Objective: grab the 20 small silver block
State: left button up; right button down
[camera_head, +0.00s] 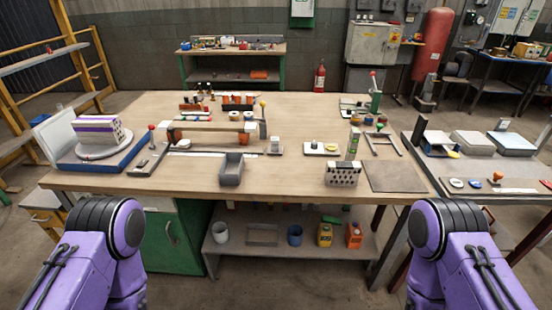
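A small pale grey block (275,146) stands on the workbench (285,187) near the middle. I cannot read any number on it, and I cannot tell whether it is the one called 20. A grey block with holes (342,174) stands near the bench's front edge, right of centre. A striped purple and white block (98,131) sits on a round turntable at the left. Only purple links of my two arms show at the bottom corners. Neither gripper is in view.
A grey open tray (231,169) sits near the bench's front middle. A flat grey plate (395,176) lies at the right. A side table (480,171) with blocks stands farther right. The front-left bench top is mostly clear.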

aim_at(274, 140)
jog(key=k, duration=0.7)
jog(key=u, duration=0.55)
jog(key=i, duration=1.6)
jog(key=z, duration=0.95)
